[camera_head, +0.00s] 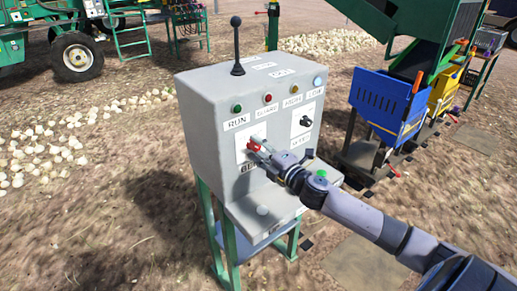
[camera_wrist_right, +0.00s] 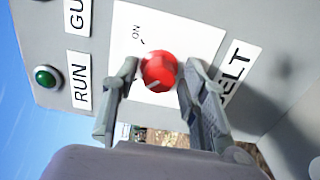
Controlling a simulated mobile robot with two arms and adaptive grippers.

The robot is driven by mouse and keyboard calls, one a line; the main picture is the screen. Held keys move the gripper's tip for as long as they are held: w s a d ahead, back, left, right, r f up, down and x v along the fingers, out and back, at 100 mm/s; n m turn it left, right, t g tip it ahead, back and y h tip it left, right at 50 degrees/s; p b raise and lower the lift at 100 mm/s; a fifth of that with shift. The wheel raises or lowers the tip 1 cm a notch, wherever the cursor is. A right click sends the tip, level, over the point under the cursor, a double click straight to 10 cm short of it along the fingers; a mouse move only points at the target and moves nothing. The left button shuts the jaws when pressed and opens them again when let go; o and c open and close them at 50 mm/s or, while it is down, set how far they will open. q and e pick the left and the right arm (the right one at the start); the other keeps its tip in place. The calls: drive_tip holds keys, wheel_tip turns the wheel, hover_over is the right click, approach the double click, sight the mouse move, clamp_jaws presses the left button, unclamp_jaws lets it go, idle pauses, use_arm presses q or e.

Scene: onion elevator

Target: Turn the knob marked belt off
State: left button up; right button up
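The red knob (camera_head: 252,144) is on a white plate on the front of the grey control box (camera_head: 205,120). In the right wrist view the knob (camera_wrist_right: 158,72) sits below a small "ON" mark on its plate, beside a label reading "ELT", its first letter hidden. A pale line shows on the knob's lower part. My right gripper (camera_head: 262,148) is at the knob, with one finger on each side in the wrist view (camera_wrist_right: 158,78). The fingertips are very close to the knob; I cannot tell whether they touch it. My left gripper is not in view.
A black knob (camera_head: 306,121) is to the right on the same panel. A black lever (camera_head: 237,50) stands on top, and coloured lamps line the upper front. A ledge with a green button (camera_head: 321,174) is below my gripper. A blue bin (camera_head: 385,100) stands to the right.

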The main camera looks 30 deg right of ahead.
drive_tip(key=shift+o, duration=0.3)
drive_tip(key=s, duration=1.2)
drive_tip(key=shift+d, duration=0.45)
